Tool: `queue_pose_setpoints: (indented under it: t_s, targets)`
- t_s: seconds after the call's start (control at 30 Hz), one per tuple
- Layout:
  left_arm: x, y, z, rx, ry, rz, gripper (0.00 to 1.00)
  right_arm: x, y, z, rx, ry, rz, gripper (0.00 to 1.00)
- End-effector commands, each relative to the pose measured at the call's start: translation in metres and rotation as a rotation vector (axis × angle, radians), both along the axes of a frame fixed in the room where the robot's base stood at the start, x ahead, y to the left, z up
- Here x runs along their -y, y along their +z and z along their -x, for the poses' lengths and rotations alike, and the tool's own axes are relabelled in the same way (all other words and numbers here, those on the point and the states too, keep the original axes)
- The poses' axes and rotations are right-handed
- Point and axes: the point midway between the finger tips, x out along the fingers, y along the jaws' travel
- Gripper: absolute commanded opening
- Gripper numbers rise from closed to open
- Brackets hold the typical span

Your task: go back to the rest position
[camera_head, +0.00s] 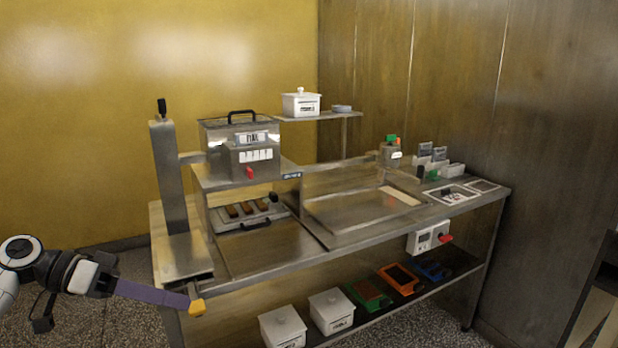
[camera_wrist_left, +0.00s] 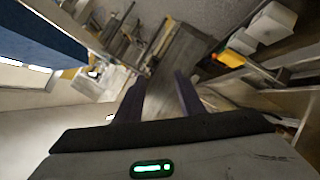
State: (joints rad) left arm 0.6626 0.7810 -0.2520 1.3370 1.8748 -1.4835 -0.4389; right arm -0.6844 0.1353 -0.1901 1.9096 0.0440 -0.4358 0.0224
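My left gripper (camera_head: 186,298) reaches in from the lower left in the head view, near the bench's front left corner. In the left wrist view its two purple fingers (camera_wrist_left: 160,84) stand apart with nothing between them. A yellow-orange piece (camera_head: 197,307) shows at the fingertips in the head view. In the left wrist view an orange piece (camera_wrist_left: 241,42) lies beyond and to the right of the fingers, not between them. My right gripper is in neither view.
A steel bench (camera_head: 270,248) carries a boxy machine (camera_head: 240,150) and a tall post (camera_head: 165,180) near my left arm. Its lower shelf holds white lidded bins (camera_head: 332,312) and coloured trays (camera_head: 368,297). Floor left of the bench is clear.

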Motion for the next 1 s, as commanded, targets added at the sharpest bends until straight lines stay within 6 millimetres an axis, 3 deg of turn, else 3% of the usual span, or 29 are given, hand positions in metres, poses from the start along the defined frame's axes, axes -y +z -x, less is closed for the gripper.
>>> queue_pose_setpoints:
  t_s: [0.03,0.17,0.3,0.4,0.5,0.63,0.8,1.0]
  targets:
    - [0.012,-0.043,0.003,-0.044,0.033,-0.037,0.36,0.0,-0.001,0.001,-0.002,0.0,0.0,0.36]
    - [0.034,-0.14,0.014,-0.111,0.137,-0.151,0.36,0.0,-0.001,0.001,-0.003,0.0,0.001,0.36]
    - [0.055,-0.241,0.048,-0.141,0.255,-0.275,0.36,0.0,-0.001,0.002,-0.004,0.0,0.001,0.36]
    - [0.069,-0.3,0.085,-0.129,0.346,-0.358,0.36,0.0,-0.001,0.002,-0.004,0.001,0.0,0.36]
    - [0.08,-0.34,0.126,-0.093,0.431,-0.428,0.36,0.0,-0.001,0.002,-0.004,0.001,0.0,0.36]
    - [0.09,-0.364,0.179,-0.021,0.531,-0.499,0.36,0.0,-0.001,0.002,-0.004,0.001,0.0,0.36]
    - [0.093,-0.364,0.229,0.072,0.614,-0.564,0.36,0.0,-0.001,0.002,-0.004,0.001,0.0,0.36]
    - [0.093,-0.357,0.25,0.128,0.644,-0.596,0.36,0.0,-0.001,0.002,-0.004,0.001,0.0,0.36]
